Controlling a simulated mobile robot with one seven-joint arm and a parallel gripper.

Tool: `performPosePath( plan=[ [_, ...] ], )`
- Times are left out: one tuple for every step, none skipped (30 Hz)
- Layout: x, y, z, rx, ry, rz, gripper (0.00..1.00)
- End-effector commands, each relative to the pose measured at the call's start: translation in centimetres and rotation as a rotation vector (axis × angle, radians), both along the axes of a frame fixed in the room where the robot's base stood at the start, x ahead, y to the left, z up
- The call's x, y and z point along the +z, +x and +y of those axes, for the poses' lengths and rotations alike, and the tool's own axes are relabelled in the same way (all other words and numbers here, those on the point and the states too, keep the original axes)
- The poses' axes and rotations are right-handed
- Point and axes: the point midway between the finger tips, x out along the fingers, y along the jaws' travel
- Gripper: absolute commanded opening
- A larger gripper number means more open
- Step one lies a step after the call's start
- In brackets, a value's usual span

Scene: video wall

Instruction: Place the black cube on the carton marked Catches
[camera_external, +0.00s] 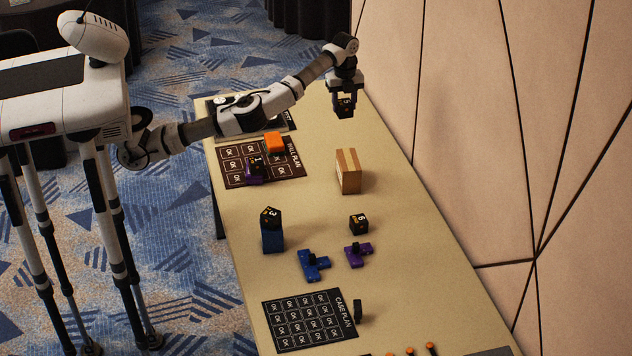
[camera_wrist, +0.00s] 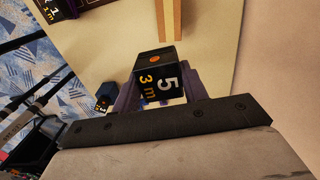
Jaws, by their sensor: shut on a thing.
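My gripper (camera_external: 345,92) is shut on a black cube (camera_external: 344,106) and holds it above the far end of the table. In the wrist view the cube (camera_wrist: 158,82) sits between the dark fingers, showing a white 5, orange "3 m" lettering and an orange dot. A tan carton (camera_external: 351,172) with lengthwise stripes stands on the table, nearer the camera than my gripper. No Catches label is readable on it. Another black cube (camera_external: 359,223) marked 6 stands further toward the camera, apart from my gripper.
A dark plan board (camera_external: 293,169) holds an orange block (camera_external: 275,142) and a black piece marked 1 (camera_external: 256,161). A black piece (camera_external: 270,217) tops a blue block. Blue (camera_external: 312,266) and purple (camera_external: 356,255) pieces lie nearby. A panelled wall (camera_external: 500,130) borders the right side.

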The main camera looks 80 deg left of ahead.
Motion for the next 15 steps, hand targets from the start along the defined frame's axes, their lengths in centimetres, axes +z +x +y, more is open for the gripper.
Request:
performPosePath(
  plan=[
    [-0.5,0.1,0.1,0.000,0.000,0.004,0.20],
    [-0.9,0.1,0.1,0.000,0.000,0.004,0.20],
    [-1.8,0.1,0.0,0.000,0.000,0.004,0.20],
    [-2.5,0.1,0.0,0.001,0.000,0.006,0.20],
    [-3.3,0.0,0.0,0.001,0.000,0.006,0.20],
    [-4.3,0.1,0.0,0.000,-0.001,0.006,0.20],
    [-5.1,0.0,0.0,0.001,-0.001,0.006,0.20],
    [-5.9,0.0,0.0,0.001,0.001,0.006,0.20],
    [-6.9,0.0,0.0,0.001,0.000,0.006,0.20],
    [-7.7,0.0,0.0,0.001,-0.001,0.007,0.20],
    [-8.5,0.0,0.0,0.001,0.000,0.005,0.20],
    [-9.6,0.0,0.0,0.001,0.001,0.007,0.20],
    [-10.3,0.0,0.1,0.001,0.001,0.006,0.20],
    [-11.1,0.0,0.1,0.001,0.001,0.005,0.20],
    [-12.0,0.0,0.1,0.000,0.001,0.005,0.20]
  ],
)
